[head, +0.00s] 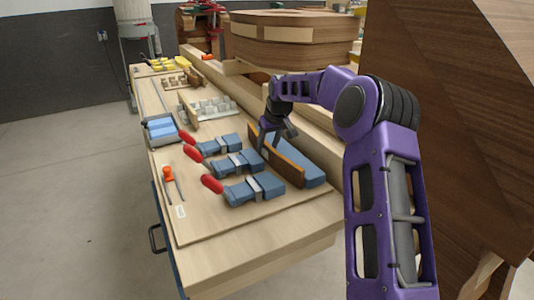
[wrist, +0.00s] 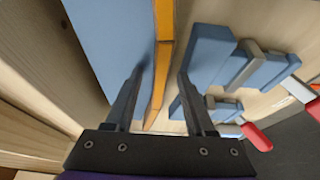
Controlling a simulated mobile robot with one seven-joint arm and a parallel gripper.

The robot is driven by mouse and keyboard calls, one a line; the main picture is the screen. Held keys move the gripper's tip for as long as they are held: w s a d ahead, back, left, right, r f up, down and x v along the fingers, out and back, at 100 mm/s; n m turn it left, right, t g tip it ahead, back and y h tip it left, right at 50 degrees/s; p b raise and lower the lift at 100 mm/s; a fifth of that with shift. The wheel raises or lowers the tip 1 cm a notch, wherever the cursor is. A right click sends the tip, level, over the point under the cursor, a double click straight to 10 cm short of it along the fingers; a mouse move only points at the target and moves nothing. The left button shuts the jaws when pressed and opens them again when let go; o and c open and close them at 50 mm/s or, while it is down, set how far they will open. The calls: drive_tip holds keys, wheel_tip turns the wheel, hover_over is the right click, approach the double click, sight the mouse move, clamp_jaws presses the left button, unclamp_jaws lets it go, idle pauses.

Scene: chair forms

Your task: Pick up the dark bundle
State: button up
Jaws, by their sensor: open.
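A thin upright dark brown slab with an orange top edge (head: 277,160) stands on the bench beside a long blue block (head: 308,172). It may be the dark bundle; nothing else near my gripper fits better. My gripper (head: 277,143) is open above the slab's far part, fingers pointing down. In the wrist view the slab's orange edge (wrist: 158,90) runs between the open fingers (wrist: 161,75), touching neither as far as I can tell. The blue block (wrist: 105,40) lies on the left there.
Several blue clamps with red handles (head: 262,188) lie left of the slab, close by. A screwdriver with an orange handle (head: 169,173) lies near the left edge of the bench (head: 235,240). A large wooden panel (head: 470,120) stands on the right. A round wooden stack (head: 290,50) is behind.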

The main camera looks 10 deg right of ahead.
clamp_jaws()
idle(1.4)
